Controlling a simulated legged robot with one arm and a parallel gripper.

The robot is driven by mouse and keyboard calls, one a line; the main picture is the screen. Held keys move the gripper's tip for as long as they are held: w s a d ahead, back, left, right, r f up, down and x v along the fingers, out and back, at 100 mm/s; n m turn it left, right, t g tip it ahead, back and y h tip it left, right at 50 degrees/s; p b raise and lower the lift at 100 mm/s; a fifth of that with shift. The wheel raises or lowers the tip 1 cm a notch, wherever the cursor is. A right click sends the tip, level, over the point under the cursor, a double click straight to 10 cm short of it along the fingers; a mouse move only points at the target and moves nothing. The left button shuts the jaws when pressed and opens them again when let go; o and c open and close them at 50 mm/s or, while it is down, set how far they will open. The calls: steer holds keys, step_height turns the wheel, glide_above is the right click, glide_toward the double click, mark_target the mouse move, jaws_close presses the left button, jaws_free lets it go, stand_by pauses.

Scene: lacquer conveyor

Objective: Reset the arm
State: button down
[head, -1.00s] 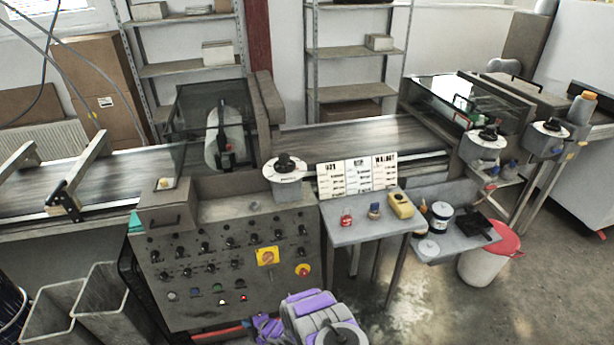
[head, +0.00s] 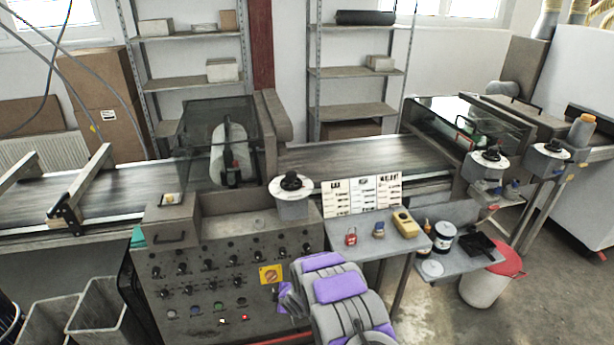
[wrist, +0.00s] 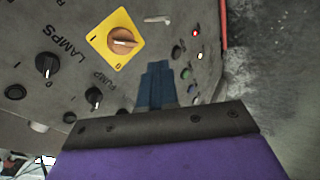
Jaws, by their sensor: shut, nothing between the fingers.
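My arm, grey with purple pads, rises from the bottom of the head view in front of the grey control panel (head: 190,262). My gripper (head: 287,298) is at the arm's left side, low and near the panel's right part, partly hard to make out. In the wrist view my gripper (wrist: 157,78) shows its blue-grey fingers together, with nothing between them. Beyond the fingers is the panel face, with a yellow plate and orange rotary switch (wrist: 122,40), black knobs (wrist: 46,65) and small lit lamps (wrist: 200,57). I see no contact with them.
A conveyor (head: 360,160) runs behind the panel. A small side table (head: 365,250) with a red padlock-like item (head: 351,237), a yellow device (head: 405,223) and cards stands right of it. A white bucket (head: 485,285) and grey bins (head: 95,310) are on the floor.

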steer(key=s+d+r+m+h, duration=0.1)
steer(key=d+r+m+h, duration=0.15)
steer(key=d+r, duration=0.5)
steer(key=s+d+r+m+h, duration=0.1)
steer(key=s+d+r+m, duration=0.15)
steer(key=d+r, duration=0.5)
steer(key=s+d+r+m+g+h, duration=0.2)
steer(key=s+d+r+m, duration=0.2)
steer(key=s+r, duration=0.5)
steer(key=s+d+r+m+g, duration=0.2)
steer(key=s+d+r+m, duration=0.1)
steer(key=s+r, duration=0.35)
steer(key=s+d+r+m+g, duration=0.1)
steer(key=s+d+r+m, duration=0.15)
steer(key=s+r, duration=0.4)
steer(key=s+r+m+g, duration=0.1)
steer(key=s+m, duration=0.1)
steer(key=s, duration=1)
steer(key=s+r+m+g+y, duration=0.1)
steer(key=s+r+m+g, duration=0.1)
steer(key=s, duration=1.1)
steer(key=shift+a+g, duration=0.3)
steer(key=shift+s+r+m, duration=0.1)
steer(key=shift+m, duration=0.15)
steer(key=shift+d, duration=0.3)
